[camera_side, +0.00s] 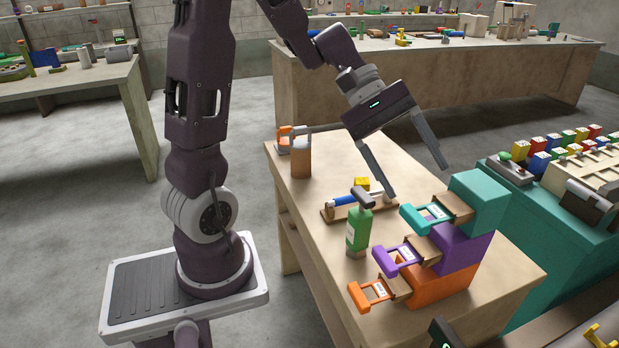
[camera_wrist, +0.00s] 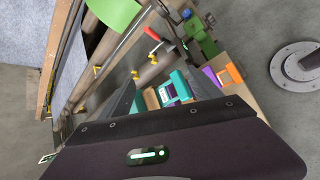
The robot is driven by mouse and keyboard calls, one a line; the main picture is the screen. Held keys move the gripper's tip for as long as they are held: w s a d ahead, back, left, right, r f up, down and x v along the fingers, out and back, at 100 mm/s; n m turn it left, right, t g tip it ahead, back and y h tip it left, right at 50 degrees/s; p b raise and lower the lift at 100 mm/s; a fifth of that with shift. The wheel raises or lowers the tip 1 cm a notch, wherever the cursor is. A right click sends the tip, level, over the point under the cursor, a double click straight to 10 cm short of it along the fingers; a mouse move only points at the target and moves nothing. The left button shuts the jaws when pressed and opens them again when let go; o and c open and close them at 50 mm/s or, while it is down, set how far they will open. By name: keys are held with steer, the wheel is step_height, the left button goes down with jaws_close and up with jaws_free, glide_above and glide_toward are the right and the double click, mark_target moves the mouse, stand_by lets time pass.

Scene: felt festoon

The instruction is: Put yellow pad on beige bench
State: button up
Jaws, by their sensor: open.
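A small yellow block (camera_side: 362,184), perhaps the yellow pad, sits behind a brown tray on the near beige bench (camera_side: 328,268). It is partly hidden by the tray's contents. My gripper (camera_side: 416,181) is open above the bench, its fingers wide apart with nothing between them. Its fingertips are to the right of the yellow block in the side view, near the stacked drawers. In the wrist view, my gripper (camera_wrist: 163,86) points toward the teal drawer (camera_wrist: 175,88). I cannot tell the yellow block for sure in that view.
Teal (camera_side: 480,200), purple (camera_side: 460,248) and orange (camera_side: 445,287) drawer units are stacked stepwise, their drawers pulled out. A green bottle (camera_side: 358,230) stands before them. The brown tray (camera_side: 331,212) holds a blue and white rod. A brown cup (camera_side: 301,160) stands at the far left corner.

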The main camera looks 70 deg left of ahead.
steer(key=s+r+m+t+y, duration=0.2)
steer(key=s+m+y, duration=0.6)
steer(key=s+m, duration=0.5)
steer(key=s, duration=0.4)
steer(key=shift+s+d+y, duration=0.25)
steer(key=shift+d+y, duration=0.1)
steer(key=shift+y, duration=0.05)
